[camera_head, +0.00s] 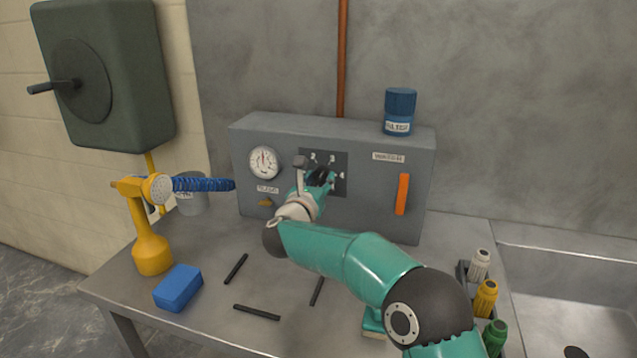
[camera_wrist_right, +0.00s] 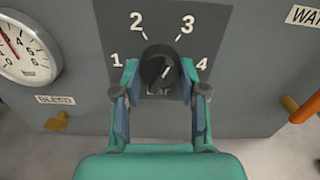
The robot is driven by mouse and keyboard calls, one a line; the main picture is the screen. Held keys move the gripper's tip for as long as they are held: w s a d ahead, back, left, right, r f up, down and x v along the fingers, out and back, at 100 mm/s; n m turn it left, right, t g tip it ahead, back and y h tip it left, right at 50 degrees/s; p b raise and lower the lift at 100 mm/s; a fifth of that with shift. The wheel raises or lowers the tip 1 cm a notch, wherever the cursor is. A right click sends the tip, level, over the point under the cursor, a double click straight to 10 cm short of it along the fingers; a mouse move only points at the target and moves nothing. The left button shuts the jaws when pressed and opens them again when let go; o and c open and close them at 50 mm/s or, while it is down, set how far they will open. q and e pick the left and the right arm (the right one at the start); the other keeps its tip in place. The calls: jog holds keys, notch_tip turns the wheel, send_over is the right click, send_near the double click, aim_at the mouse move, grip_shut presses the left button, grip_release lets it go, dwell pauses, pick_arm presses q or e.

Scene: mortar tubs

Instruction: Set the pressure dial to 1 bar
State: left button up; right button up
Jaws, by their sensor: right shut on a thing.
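The pressure dial (camera_wrist_right: 160,66) is a black round knob on a dark plate (camera_wrist_right: 218,22), with the numbers 1, 2, 3 and 4 in an arc around it and "bar" partly hidden below. A short light mark shows on the knob, right of its middle; I cannot tell for sure which number it points to. My right gripper (camera_head: 322,178) reaches the plate on the grey box. In the wrist view its two teal fingers are shut on the dial, one on each side. In the head view the gripper hides most of the dial. My left gripper is not in view.
The grey box (camera_head: 270,215) carries a gauge (camera_head: 263,162), a small yellow bleed lever (camera_head: 265,203), an orange handle (camera_head: 402,194) and a blue filter can (camera_head: 399,112). A yellow sprayer (camera_head: 150,245), blue block (camera_head: 178,288) and several black rods lie around the bench.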

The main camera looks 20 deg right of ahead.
jog(key=shift+n+b, duration=0.4)
jog(key=shift+n, duration=0.7)
jog(key=n, duration=0.2)
jog(key=shift+r+n, duration=0.15)
jog(key=shift+n, duration=0.15)
jog(key=n, duration=0.2)
jog(key=shift+n, duration=0.4)
jog(key=n+p, duration=0.1)
jog(key=n, duration=0.1)
jog(key=shift+r+n, duration=0.15)
jog(key=shift+n, duration=0.25)
jog(key=n+p, duration=0.2)
jog(key=n, duration=0.4)
jog(key=shift+p, duration=0.35)
jog(key=n+p, duration=0.2)
jog(key=n, duration=0.3)
jog(key=shift+a, duration=0.1)
jog(key=shift+n+p, duration=0.55)
jog(key=shift+n, duration=0.25)
